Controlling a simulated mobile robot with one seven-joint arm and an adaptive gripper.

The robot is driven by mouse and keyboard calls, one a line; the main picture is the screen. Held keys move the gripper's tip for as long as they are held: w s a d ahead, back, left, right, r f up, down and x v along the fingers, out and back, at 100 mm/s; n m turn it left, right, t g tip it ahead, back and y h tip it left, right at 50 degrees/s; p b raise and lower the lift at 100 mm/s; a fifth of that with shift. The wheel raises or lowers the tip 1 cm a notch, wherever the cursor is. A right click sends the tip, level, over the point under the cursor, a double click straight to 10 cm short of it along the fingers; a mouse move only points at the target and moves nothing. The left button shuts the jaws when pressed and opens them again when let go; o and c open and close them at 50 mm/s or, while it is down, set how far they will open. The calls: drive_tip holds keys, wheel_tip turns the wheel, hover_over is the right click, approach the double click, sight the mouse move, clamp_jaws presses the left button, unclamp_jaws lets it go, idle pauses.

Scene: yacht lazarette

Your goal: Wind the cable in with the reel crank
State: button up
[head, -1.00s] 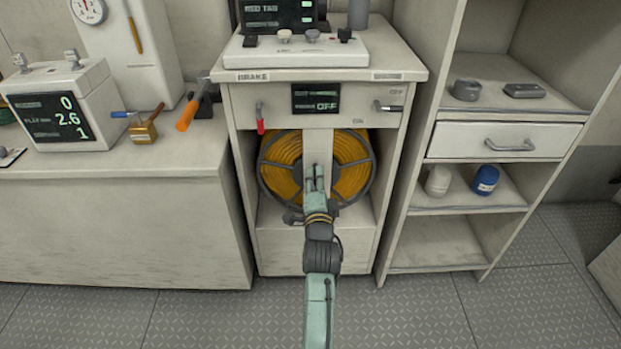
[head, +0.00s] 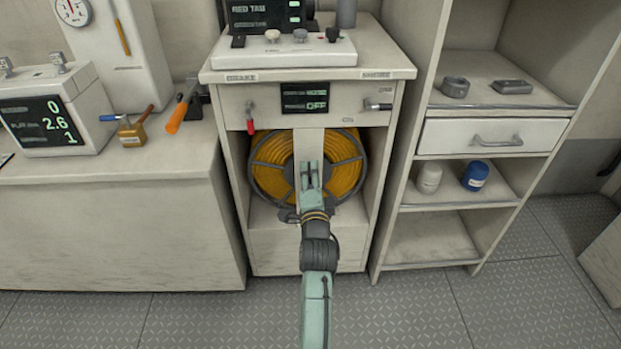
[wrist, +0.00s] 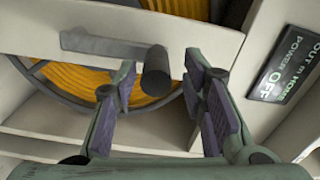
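The cable reel (head: 268,180) with orange cable sits inside the cabinet below the worktop, behind a pale upright panel. The crank (wrist: 100,45) shows in the wrist view as a grey arm ending in a dark round handle (wrist: 156,72). My gripper (head: 310,172) is in front of the panel in the head view and hides most of the crank there. In the wrist view my gripper (wrist: 166,85) is open, with one padded finger on each side of the handle. Gaps show beside the handle, and neither finger is clearly touching it.
A shelf unit (head: 437,240) stands close on the right, a counter (head: 110,180) on the left. The floor in front is clear.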

drive_tip(key=shift+a+f, duration=0.1)
drive_tip(key=shift+f, duration=0.05)
drive_tip(key=shift+s, duration=0.25)
drive_tip(key=s, duration=0.7)
